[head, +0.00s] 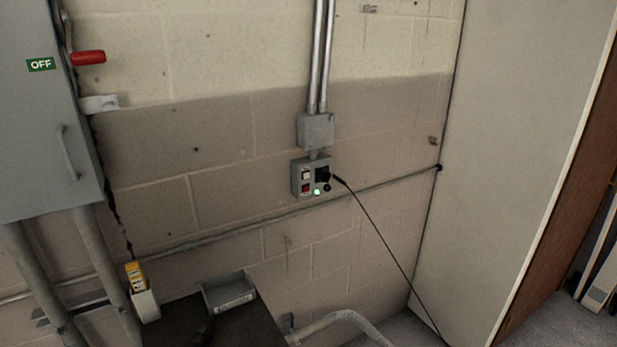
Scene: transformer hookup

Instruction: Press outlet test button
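The outlet box (311,178) is a small grey unit on the block wall, under a conduit junction box. Its face carries a white button (306,175), a red button (307,188), a dark socket (321,175), a lit green lamp (317,192) and a dark round knob or button (327,187). The view is too small to tell which is the test button. A black cord (375,228) with its plug at the socket runs down to the right. Neither gripper shows.
A grey switch cabinet (45,130) with an OFF label and red handle (88,58) stands at left. A dark bench top (190,325) with a grey tray (229,293) is below. A tall pale panel (525,140) stands at right. The wall before the outlet is unobstructed.

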